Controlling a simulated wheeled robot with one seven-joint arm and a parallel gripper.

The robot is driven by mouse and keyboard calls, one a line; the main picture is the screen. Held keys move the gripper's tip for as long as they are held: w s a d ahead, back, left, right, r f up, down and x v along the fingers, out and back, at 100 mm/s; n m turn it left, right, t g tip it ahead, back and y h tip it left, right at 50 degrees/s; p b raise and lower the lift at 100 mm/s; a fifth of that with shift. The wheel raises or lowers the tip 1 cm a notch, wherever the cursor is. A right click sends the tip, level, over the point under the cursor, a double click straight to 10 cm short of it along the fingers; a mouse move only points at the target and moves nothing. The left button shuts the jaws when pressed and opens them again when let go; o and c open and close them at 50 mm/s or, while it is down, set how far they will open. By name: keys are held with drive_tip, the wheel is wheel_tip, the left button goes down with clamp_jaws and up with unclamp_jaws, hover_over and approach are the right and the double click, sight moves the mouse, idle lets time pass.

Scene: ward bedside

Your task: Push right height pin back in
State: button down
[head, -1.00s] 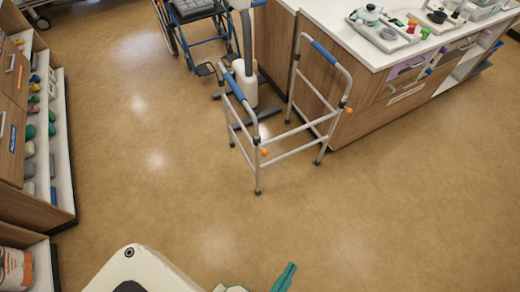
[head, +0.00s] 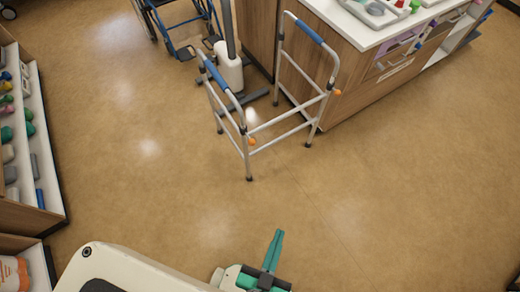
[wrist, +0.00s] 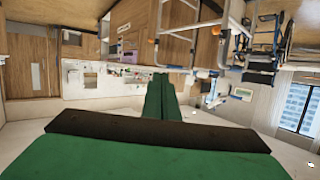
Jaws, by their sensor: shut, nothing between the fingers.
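A grey walking frame with blue hand grips (head: 215,76) stands upright on the floor ahead. One orange height pin (head: 251,141) is on its near left leg, and another orange pin (head: 337,92) is on its right leg. How far each pin sticks out is too small to tell. My gripper (head: 277,233) has green fingers closed together, with nothing between them. It is well short of the frame, touching nothing. In the wrist view the gripper (wrist: 162,78) points ahead, with the walking frame (wrist: 175,37) at upper right, its orange pins small.
A wood-sided counter (head: 355,75) with trays on top stands behind and right of the frame. A white-based stand (head: 229,72) and a wheelchair (head: 180,45) are behind it. Shelves (head: 45,165) line the left. The floor between me and the frame is clear.

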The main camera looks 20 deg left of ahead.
drive_tip(key=w+a+f+m+g+y, duration=0.15)
drive_tip(key=w+f, duration=0.25)
drive_tip(key=f, duration=0.4)
drive_tip(key=w+f+m+g, duration=0.2)
drive_tip(key=w+f, duration=0.2)
drive_tip(key=f, duration=0.3)
drive_tip(key=w+a+f+m+g+y, duration=0.15)
drive_tip(key=w+f, duration=0.25)
drive_tip(key=f, duration=0.4)
drive_tip(key=w+a+m+g+y, duration=0.15)
drive_tip(key=w+y, duration=0.35)
drive_tip(key=w, duration=0.5)
drive_tip(key=w+r+n+g+y, duration=0.1)
drive_tip(key=w+r+g+y, duration=0.1)
drive_tip(key=w+r+y, duration=0.2)
wheel_tip(320, 180, up, 2)
drive_tip(key=shift+w+a+r, duration=0.25)
drive_tip(key=shift+w+a, duration=0.1)
drive_tip(key=shift+w, duration=0.5)
drive_tip(key=shift+n, duration=0.25)
